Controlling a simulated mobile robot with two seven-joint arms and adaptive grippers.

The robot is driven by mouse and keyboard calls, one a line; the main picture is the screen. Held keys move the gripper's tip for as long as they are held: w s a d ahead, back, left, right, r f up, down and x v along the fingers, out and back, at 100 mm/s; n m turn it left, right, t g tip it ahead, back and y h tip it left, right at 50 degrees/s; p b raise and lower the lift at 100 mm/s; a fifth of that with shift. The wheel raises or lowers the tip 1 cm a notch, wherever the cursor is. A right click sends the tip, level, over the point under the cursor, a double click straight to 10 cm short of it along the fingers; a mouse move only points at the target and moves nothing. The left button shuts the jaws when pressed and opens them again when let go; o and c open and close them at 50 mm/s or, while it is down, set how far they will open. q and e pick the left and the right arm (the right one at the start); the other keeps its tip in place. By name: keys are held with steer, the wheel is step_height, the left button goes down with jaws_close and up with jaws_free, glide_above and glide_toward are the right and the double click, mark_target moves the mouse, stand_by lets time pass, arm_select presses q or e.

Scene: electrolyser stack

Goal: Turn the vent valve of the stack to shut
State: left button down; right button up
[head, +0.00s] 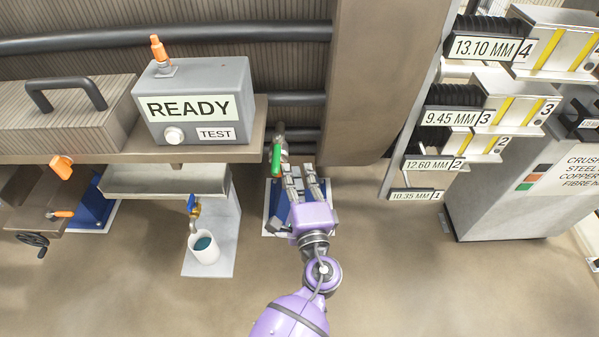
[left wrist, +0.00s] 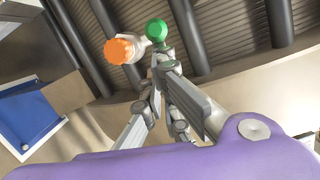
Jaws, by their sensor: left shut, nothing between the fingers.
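A valve with a green handle (head: 276,158) sits on grey pipework behind the bench's right end; no label shows that it is the vent valve. The handle stands roughly upright in the head view. In the left wrist view its round green end (left wrist: 157,29) shows just beyond the fingertips, beside an orange ribbed cap (left wrist: 119,50). My left gripper (head: 302,170) is shut and empty, just right of the green handle. Its fingers (left wrist: 160,72) also show in the left wrist view; whether they touch the handle cannot be told. My right gripper is out of view.
A grey box (head: 195,128) marked READY and TEST stands on the bench at left. Below it are a small tap (head: 194,208) and a white cup (head: 204,250). A brown column (head: 385,80) rises right of the gripper, beside a numbered rack (head: 490,120). The floor in front is clear.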

arm_select(q)
steer(key=shift+s+a+m+h, duration=0.15)
steer(key=shift+a+m+h, duration=0.15)
steer(key=shift+h, duration=0.2)
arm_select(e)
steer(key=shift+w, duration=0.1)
arm_select(q)
steer(key=w+a+m+g+h+b, duration=0.2)
steer(key=a+m+g+h+b, duration=0.4)
steer(key=h, duration=0.4)
steer(key=w+a+m+g+h+b, duration=0.3)
steer(key=a+m+g+h+b, duration=0.2)
steer(key=a+m+h+b, duration=0.4)
steer(key=shift+w+m+g+h+b, duration=0.3)
steer(key=shift+w+g+h+b, duration=0.15)
steer(key=shift+b, duration=0.25)
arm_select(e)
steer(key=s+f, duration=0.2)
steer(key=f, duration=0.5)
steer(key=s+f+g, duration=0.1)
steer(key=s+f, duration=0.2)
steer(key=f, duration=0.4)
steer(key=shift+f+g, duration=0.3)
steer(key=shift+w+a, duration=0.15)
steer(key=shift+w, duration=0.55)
arm_select(q)
steer(key=shift+s, duration=0.1)
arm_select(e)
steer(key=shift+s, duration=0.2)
